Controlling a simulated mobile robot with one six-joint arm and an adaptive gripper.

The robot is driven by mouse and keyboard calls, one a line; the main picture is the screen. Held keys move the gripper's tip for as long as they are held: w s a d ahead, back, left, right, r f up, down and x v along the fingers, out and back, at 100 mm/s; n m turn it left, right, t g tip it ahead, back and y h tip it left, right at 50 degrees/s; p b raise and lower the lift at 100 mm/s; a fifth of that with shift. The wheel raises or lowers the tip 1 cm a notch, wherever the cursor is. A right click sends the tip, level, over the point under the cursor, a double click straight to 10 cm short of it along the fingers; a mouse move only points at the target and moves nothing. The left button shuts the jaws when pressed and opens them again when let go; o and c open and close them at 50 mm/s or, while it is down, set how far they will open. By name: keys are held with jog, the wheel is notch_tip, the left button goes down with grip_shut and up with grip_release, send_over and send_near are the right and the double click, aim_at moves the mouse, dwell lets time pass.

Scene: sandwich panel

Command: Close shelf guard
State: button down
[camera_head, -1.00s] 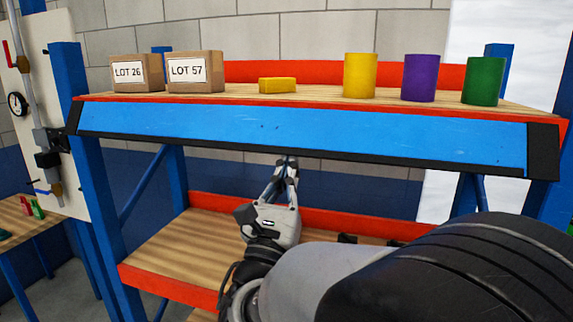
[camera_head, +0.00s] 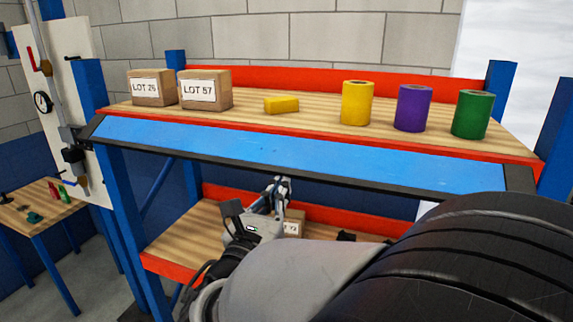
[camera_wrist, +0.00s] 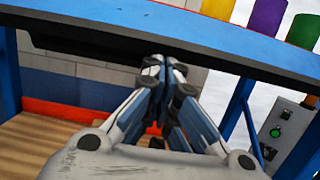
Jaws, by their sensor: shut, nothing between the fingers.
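The shelf guard (camera_head: 290,154) is a long blue panel with a black lower edge and black end pieces. It runs along the front of the upper shelf, below the red shelf edge, and its face slopes outward and down. In the wrist view the fingertips (camera_wrist: 163,66) are together and empty, close under the edge. I cannot tell whether they touch it.
The upper shelf (camera_head: 315,116) holds two cartons (camera_head: 205,90), a yellow block (camera_head: 282,105), and yellow, purple and green cylinders (camera_head: 413,108). A carton (camera_head: 294,223) stands on the lower shelf behind my gripper. A blue upright (camera_head: 118,190) stands left. A control box (camera_wrist: 280,132) is at right.

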jog(key=r+g+p, duration=0.1)
jog(key=p, duration=0.1)
jog(key=s+r+g+p, duration=0.1)
jog(key=p, duration=0.2)
jog(key=r+g+y+p, duration=0.1)
jog(key=p, duration=0.2)
jog(key=shift+s+a+r, duration=0.25)
jog(key=shift+a+r, duration=0.1)
jog(key=shift+r, duration=0.05)
jog(key=r+g+p, duration=0.1)
jog(key=p, duration=0.2)
jog(key=s+r+g+y+p, duration=0.1)
jog(key=p, duration=0.2)
jog(key=shift+a+r+g+p, duration=0.15)
jog(key=shift+r+g+p, duration=0.15)
jog(key=shift+g, duration=0.1)
notch_tip(320, 180, up, 11)
jog(key=p, duration=0.8)
send_over(280, 172)
jog(key=w, duration=0.1)
jog(key=shift+w+d+r+g+y+p, duration=0.15)
jog(key=shift+w+d+g+y+p, duration=0.2)
jog(key=shift+w+g, duration=0.4)
jog(key=shift+w+d+r+g+y+p, duration=0.2)
jog(key=shift+w+d+g+y+p, duration=0.1)
jog(key=shift+w+g, duration=0.4)
jog(key=shift+w+d+r+g+y+p, duration=0.15)
jog(key=shift+w+d+g+y+p, duration=0.15)
jog(key=shift+w+g, duration=0.45)
jog(key=shift+s, duration=0.1)
